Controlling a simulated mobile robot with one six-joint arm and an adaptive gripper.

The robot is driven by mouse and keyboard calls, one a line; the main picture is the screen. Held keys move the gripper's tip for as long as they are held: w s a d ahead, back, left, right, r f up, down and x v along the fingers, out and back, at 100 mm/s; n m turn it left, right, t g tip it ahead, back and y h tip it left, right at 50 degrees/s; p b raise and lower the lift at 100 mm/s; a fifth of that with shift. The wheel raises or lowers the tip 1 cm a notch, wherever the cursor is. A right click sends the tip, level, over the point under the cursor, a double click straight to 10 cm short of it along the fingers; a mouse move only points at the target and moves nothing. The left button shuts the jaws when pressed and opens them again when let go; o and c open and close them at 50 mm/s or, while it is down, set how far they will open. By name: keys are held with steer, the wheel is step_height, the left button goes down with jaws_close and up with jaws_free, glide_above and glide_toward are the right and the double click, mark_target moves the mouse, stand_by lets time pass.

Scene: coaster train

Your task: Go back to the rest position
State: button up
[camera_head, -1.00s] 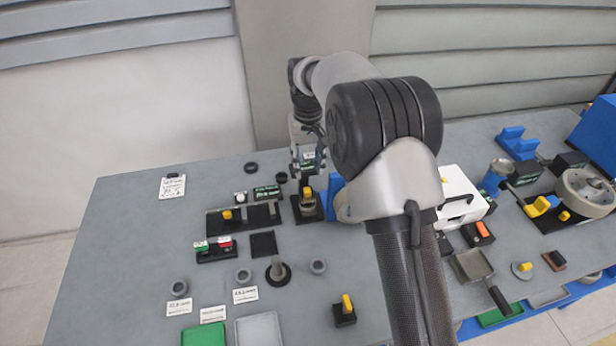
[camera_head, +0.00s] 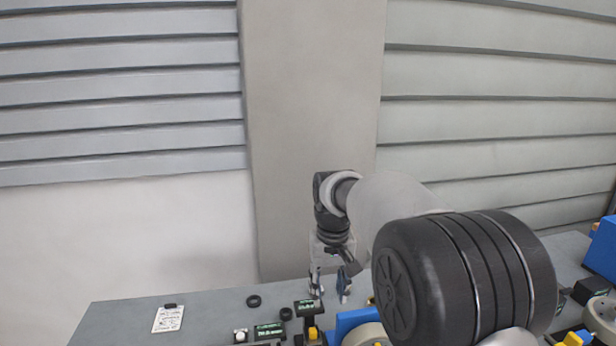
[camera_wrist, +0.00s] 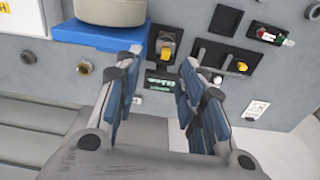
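My gripper (camera_head: 330,285) hangs above the back part of the grey table (camera_head: 215,302), left of my large black arm joint in the head view. In the wrist view my gripper (camera_wrist: 152,92) shows two blue-padded fingers standing apart. No object sits between the pads; a black sign with green text (camera_wrist: 160,84) shows on the table beyond the gap. The fingers look clear of the fixtures on the table.
A black fixture with a yellow part (camera_wrist: 167,47) and a blue block under a round grey piece (camera_wrist: 75,32) stand near the fingers. A white note (camera_head: 169,318) lies at the table's left.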

steer(key=s+d+r+m+t, duration=0.1)
steer(key=s+d+r, duration=0.25)
steer(key=s, duration=0.55)
steer(key=s+d+r+t, duration=0.1)
steer(key=s+d+r, duration=0.2)
steer(key=s+r, duration=0.35)
steer(key=s+d+f+t+b, duration=0.1)
steer(key=s+f, duration=0.2)
steer(key=s, duration=0.5)
steer(key=s+d+f, duration=0.2)
steer(key=s+f, duration=0.1)
steer(key=s, duration=0.6)
steer(key=shift+f+m+t+b, duration=0.35)
steer(key=shift+f+m+t, duration=0.05)
